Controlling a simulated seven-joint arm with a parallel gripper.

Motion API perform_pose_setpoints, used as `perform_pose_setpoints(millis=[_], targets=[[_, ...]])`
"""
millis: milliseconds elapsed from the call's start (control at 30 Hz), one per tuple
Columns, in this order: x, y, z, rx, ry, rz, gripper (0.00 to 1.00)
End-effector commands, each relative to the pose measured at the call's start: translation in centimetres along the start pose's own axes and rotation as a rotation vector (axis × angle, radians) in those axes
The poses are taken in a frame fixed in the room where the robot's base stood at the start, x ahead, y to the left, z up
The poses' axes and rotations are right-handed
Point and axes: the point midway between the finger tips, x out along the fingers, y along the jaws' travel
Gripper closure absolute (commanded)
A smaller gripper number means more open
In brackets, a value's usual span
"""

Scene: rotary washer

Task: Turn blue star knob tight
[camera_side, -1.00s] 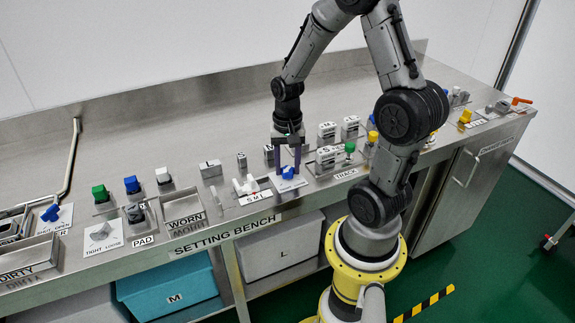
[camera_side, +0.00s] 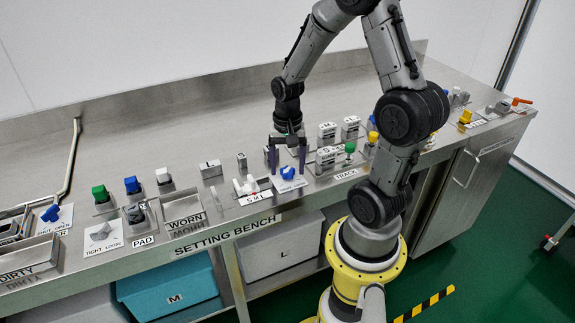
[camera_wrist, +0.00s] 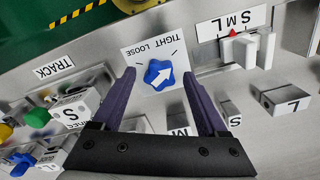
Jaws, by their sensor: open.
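The blue star knob (camera_side: 289,172) sits on a white plate (camera_side: 296,184) at the bench's front edge. In the wrist view the knob (camera_wrist: 158,74) carries a white arrow pointing up and right, toward the TIGHT side of the plate (camera_wrist: 139,62), whose lettering appears upside down. My gripper (camera_side: 287,166) is open, with one purple finger on each side of the knob. In the wrist view the gripper (camera_wrist: 159,76) shows clear gaps between both fingers and the knob. It holds nothing, and its exact height above the plate is unclear.
A white S M L selector (camera_side: 246,186) stands just left of the knob. Labelled blocks (camera_side: 326,156) and a green button (camera_side: 349,148) stand to the right. A grey TIGHT LOOSE knob (camera_side: 100,232) is farther left.

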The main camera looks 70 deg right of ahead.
Motion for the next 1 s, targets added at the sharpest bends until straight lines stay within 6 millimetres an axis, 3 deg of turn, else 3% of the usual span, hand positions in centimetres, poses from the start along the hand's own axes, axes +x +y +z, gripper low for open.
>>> perform_pose_setpoints(millis=[267, 700, 1000], targets=[[-1.5, -0.1, -0.1, 0.0, 0.002, -0.001, 0.24], [-10.5, -0.1, -0.1, 0.0, 0.004, -0.003, 0.24], [-13.7, 0.0, 0.0, 0.0, 0.002, -0.001, 0.24]])
